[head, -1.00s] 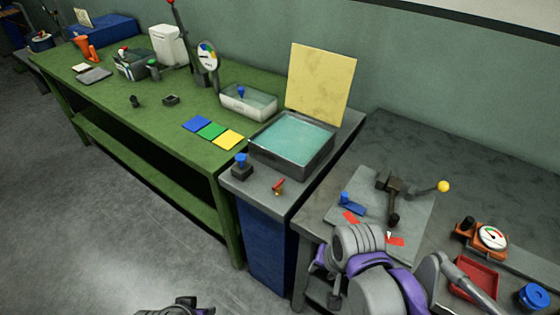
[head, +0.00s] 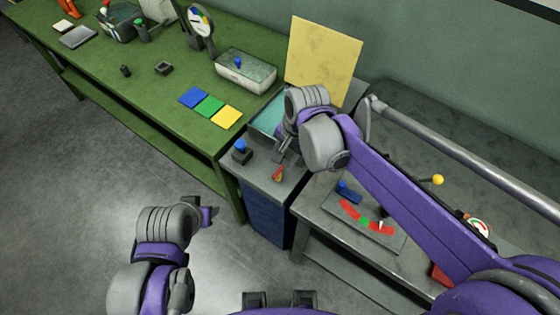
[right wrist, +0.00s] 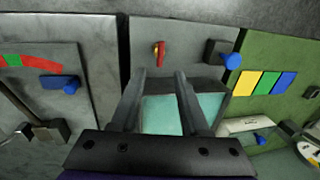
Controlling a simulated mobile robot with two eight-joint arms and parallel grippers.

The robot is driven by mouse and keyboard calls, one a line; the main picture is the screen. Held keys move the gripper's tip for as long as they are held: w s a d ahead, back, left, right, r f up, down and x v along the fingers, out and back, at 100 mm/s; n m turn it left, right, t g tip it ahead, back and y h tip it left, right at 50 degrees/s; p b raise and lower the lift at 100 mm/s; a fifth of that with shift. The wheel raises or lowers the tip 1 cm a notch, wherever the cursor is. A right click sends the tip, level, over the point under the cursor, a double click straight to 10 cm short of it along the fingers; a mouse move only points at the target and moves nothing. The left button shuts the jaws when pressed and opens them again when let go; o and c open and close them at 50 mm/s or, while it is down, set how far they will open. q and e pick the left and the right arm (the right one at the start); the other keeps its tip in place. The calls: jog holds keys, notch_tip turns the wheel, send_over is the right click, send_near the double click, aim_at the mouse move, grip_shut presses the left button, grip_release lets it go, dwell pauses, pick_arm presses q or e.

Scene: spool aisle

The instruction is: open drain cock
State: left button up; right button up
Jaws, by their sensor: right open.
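The drain cock, a small red and brass handle (head: 278,173), sits on the grey top of the blue stand, in front of a tank (head: 268,125) of teal liquid. The cock also shows in the right wrist view (right wrist: 159,53). My right gripper (head: 286,157) is open and empty, pointing down near the cock. In the right wrist view its two fingers (right wrist: 160,74) lie over the tank, with the cock just beyond and between their tips, apart from them.
A dark block with a blue knob (head: 241,150) stands beside the cock. A yellow panel (head: 322,62) rises behind the tank. The green bench (head: 150,95) is left; a grey table with a red-green scale (head: 365,222) and yellow-knobbed lever (head: 437,180) is right.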

aim_at(279, 171)
jog(key=f, duration=0.3)
jog(key=w+a+f, duration=0.1)
jog(key=f, duration=0.4)
jog(key=shift+w+a+f+b, duration=0.15)
jog(key=shift+a+f+b, duration=0.05)
jog(key=shift+f+b, duration=0.1)
grip_shut()
